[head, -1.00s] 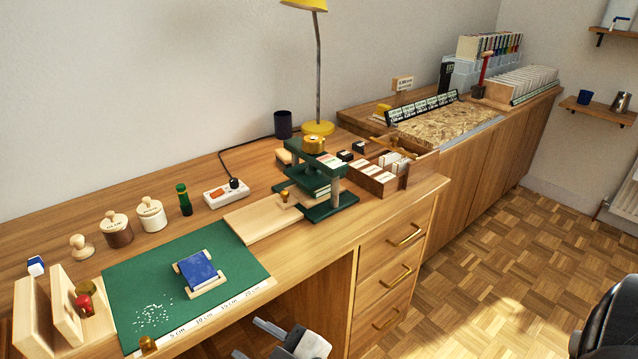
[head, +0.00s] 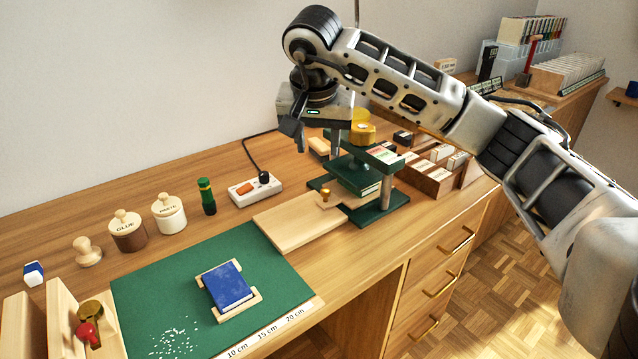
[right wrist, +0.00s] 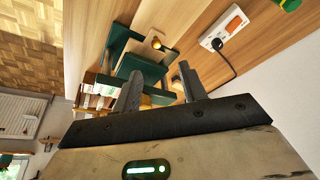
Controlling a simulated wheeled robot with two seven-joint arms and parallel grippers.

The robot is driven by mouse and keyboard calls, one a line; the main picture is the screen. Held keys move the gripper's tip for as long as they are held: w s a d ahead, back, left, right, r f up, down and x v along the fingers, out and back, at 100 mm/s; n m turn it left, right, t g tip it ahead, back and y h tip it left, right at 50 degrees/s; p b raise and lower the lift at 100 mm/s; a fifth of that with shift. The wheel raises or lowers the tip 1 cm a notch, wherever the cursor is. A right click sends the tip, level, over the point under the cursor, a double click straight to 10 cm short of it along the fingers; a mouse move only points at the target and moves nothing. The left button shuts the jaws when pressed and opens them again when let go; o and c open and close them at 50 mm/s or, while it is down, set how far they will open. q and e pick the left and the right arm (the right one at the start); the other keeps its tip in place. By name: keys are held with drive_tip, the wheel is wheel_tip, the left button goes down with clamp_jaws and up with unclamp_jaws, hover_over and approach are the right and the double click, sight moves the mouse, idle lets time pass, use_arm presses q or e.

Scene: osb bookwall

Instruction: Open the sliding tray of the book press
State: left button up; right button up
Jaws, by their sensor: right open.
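The book press (head: 362,180) is dark green with a brass top knob (head: 363,132); it stands right of the green mat. A thin wooden tray with a small brass knob (head: 325,193) shows at its left side, and a pale wooden board (head: 298,220) lies flat in front of that. My right gripper (head: 299,138) is open and empty, up above and behind the press, clear of the tray knob. In the right wrist view its fingers (right wrist: 160,90) point toward the press (right wrist: 143,62), with the tray knob (right wrist: 156,42) beyond them. My left gripper is out of view.
A white power strip (head: 255,188) with a black cable lies left of the press. Wooden compartment box (head: 437,176) stands right of it. A blue book (head: 228,284) in a wooden holder lies on the green mat (head: 150,290). Jars stand at the left.

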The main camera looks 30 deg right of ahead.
sight(325, 190)
drive_tip(key=shift+h, duration=0.3)
drive_tip(key=x, duration=1)
drive_tip(key=d+b+x, duration=0.1)
drive_tip(key=x, duration=0.4)
drive_tip(key=shift+w, duration=0.2)
drive_tip(key=shift+c, duration=0.3)
